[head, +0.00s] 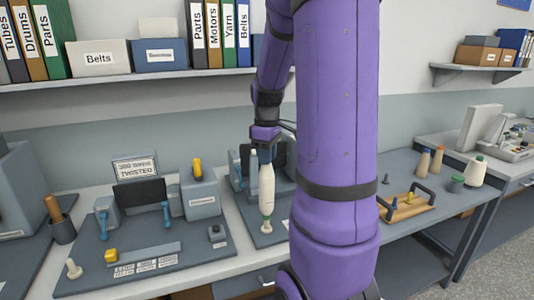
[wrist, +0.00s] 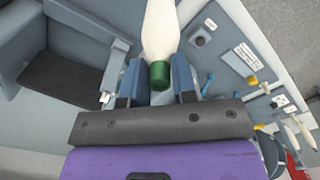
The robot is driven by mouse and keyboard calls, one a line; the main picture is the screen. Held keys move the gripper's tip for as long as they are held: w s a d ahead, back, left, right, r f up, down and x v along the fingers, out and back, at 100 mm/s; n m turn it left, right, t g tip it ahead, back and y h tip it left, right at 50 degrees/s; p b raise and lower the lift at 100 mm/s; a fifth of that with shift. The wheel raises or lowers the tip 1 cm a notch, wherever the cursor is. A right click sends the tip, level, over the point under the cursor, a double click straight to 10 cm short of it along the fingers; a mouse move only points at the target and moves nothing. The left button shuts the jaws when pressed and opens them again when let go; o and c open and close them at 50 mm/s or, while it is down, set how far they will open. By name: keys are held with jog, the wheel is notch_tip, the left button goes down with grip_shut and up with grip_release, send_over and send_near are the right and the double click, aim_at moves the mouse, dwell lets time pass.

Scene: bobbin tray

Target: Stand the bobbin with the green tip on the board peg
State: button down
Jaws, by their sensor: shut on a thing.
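My gripper (head: 265,152) is shut on a pale cream bobbin (head: 267,188) near its upper end. The bobbin hangs about upright below my fingers in the head view. The wrist view shows the bobbin (wrist: 160,28) reaching away from my gripper (wrist: 159,84), its green tip between the two blue fingers. My arm hides much of that board, and I cannot make out the board peg.
A second grey board (head: 85,285) at left carries blue levers, a yellow knob and a cream knob (head: 74,269). At right are a wooden tray (head: 409,214) with dark handles, two orange-tipped pieces (head: 430,162) and a green-topped cone (head: 477,172). A shelf hangs above.

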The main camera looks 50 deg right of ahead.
aim_at(267, 167)
jog(key=shift+f, duration=2.05)
jog(key=c, duration=0.8)
grip_release()
jog(key=shift+c, duration=0.2)
notch_tip(267, 167, up, 11)
jog(key=shift+f, duration=0.1)
